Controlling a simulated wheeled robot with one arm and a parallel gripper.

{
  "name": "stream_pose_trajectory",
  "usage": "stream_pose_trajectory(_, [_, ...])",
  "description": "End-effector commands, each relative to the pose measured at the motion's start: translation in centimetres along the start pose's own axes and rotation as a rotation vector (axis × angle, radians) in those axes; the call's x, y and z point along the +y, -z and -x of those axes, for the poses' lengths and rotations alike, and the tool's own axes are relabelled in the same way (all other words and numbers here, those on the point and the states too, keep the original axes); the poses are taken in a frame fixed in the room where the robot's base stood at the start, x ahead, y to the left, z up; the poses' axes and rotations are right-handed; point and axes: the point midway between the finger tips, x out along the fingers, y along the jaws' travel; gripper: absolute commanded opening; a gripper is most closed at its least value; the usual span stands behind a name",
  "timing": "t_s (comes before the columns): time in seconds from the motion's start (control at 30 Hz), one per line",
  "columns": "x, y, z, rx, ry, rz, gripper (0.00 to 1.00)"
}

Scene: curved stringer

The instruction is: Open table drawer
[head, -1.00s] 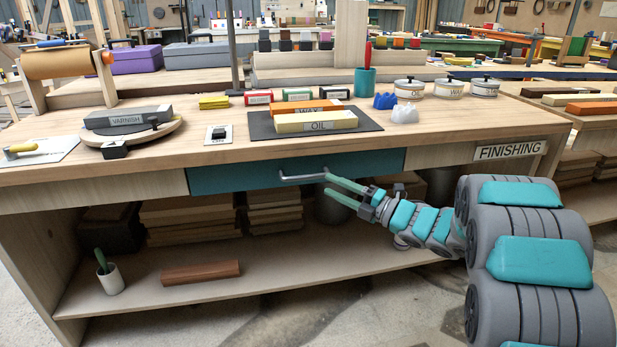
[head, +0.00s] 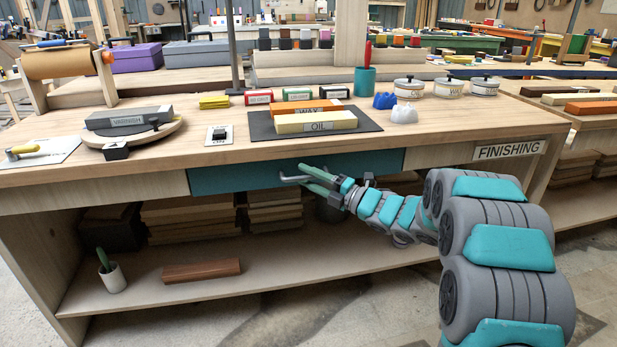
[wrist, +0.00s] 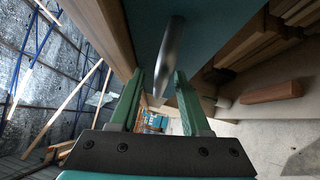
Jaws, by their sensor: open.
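The closed table drawer has a teal front (head: 230,178) set under the workbench top. Its grey bar handle (head: 290,179) sticks out near the middle of the front. My gripper (head: 303,176) is at the handle, with one green finger above the bar and the other below it. In the wrist view the handle (wrist: 170,60) reaches into the space between the two open fingers (wrist: 157,95). The teal drawer front (wrist: 215,30) lies just beyond. I cannot tell whether either finger touches the bar.
The workbench top (head: 420,145) holds blocks, tins and a teal cup (head: 364,82). Below, a shelf (head: 300,265) holds stacked boards, a brown block (head: 202,270) and a white pot (head: 112,277). The floor in front is clear.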

Motion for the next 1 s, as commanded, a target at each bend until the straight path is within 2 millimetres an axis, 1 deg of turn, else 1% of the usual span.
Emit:
stream_pose_trajectory(0.1, [-0.01,0.01,0.01,0.000,0.000,0.000,0.47])
stream_pose_trajectory(0.13, [-0.01,0.01,0.01,0.000,0.000,0.000,0.44])
stream_pose_trajectory(0.53, [-0.03,0.02,0.02,0.000,0.000,-0.001,0.00])
stream_pose_trajectory(1.0, [-0.05,0.03,0.03,0.000,0.000,-0.001,0.00])
